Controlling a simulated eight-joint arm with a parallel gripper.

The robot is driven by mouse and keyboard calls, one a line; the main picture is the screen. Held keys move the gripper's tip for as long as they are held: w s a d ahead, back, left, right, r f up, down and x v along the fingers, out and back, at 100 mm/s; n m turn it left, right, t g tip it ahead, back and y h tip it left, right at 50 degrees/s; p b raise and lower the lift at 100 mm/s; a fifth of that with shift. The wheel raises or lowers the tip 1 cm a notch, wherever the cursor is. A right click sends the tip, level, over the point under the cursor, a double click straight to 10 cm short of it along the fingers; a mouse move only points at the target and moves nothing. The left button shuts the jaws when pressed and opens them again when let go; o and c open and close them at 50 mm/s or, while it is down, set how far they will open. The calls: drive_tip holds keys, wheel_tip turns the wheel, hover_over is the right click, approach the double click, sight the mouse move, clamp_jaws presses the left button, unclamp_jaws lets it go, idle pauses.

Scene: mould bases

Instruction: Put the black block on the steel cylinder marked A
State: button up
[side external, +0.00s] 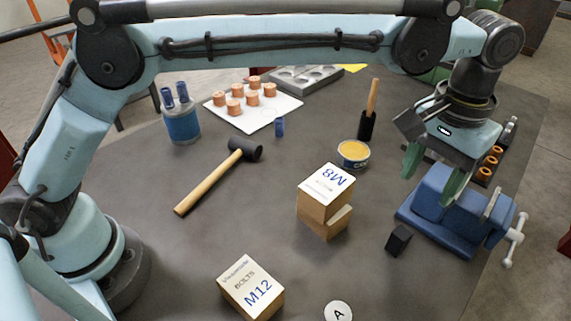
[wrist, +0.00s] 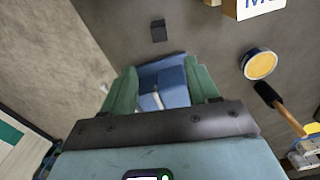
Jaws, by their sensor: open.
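The small black block (side external: 398,240) lies on the grey table, just left of the blue vise. It also shows in the wrist view (wrist: 158,31), beyond my fingertips. The steel cylinder marked A (side external: 338,311) stands at the front edge of the side view, partly cut off by the frame. Only its pale top with the letter A shows clearly. My gripper (side external: 432,182) is open and empty, with green fingers pointing down above the vise. In the wrist view my gripper (wrist: 163,82) has its fingers spread, with the vise between and below them. The block is apart from the fingers.
The blue vise (side external: 436,212) is under my gripper. The M8 box (side external: 312,206) and M12 box (side external: 247,287) stand left of the block. A yellow-topped tin (side external: 353,153), a mallet (side external: 210,178) and a white board (side external: 270,118) with copper pieces lie farther back.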

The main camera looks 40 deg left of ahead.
hover_over(403, 233)
drive_tip(key=f, duration=0.8)
drive_tip(key=shift+w+f, duration=0.15)
drive_tip(key=shift+w, duration=0.2)
drive_tip(key=shift+s+f, duration=0.2)
drive_tip(key=shift+f, duration=1.1)
drive_tip(key=shift+s+f, duration=0.15)
drive_tip(key=shift+f, duration=1.15)
clamp_jaws()
